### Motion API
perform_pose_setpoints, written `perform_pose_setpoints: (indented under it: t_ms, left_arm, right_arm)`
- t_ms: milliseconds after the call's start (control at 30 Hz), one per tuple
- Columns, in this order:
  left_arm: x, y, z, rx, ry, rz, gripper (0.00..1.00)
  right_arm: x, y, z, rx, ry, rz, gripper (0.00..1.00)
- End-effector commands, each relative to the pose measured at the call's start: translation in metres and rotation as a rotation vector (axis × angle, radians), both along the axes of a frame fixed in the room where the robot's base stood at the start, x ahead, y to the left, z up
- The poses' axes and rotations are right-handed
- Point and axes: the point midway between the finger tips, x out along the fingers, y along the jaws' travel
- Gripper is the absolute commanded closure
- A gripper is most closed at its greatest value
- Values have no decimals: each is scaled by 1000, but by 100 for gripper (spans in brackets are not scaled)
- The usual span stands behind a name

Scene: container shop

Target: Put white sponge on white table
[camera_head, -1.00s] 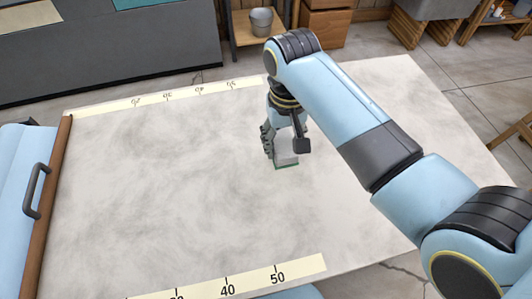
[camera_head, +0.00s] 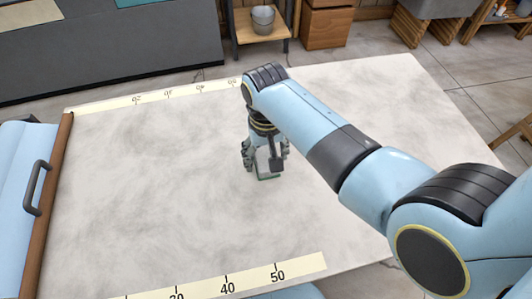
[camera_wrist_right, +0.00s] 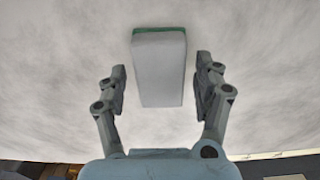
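The white sponge (camera_head: 265,162), with a green layer at its lower end, is upright at the white table (camera_head: 150,190), right of the table's middle. My right gripper (camera_head: 266,158) points down around it. In the right wrist view the sponge (camera_wrist_right: 159,75) is between the two fingers of the right gripper (camera_wrist_right: 161,88), with a narrow gap on each side, so the gripper looks open. The sponge's base appears at the tabletop, but I cannot tell for certain whether it touches. My left gripper is not in view.
Scale strips run along the far edge (camera_head: 152,97) and near edge (camera_head: 230,283) of the table. A light blue case with a dark handle (camera_head: 37,190) stands at the left. A bucket (camera_head: 263,18) sits on a shelf beyond. The table left of the sponge is clear.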

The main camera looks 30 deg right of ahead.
Motion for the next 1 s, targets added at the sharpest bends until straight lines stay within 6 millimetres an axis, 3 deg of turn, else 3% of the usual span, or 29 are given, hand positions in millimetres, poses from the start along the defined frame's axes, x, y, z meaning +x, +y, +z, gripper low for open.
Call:
perform_pose_setpoints:
  t_ms: [367, 767, 1000]
  left_arm:
    - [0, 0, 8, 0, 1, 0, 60]
    - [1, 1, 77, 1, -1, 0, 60]
    - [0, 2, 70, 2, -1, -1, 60]
  right_arm:
    - [0, 0, 8, 0, 0, 0, 29]
    - [0, 0, 72, 0, 0, 0, 29]
    - [1, 0, 108, 1, -3, 0, 29]
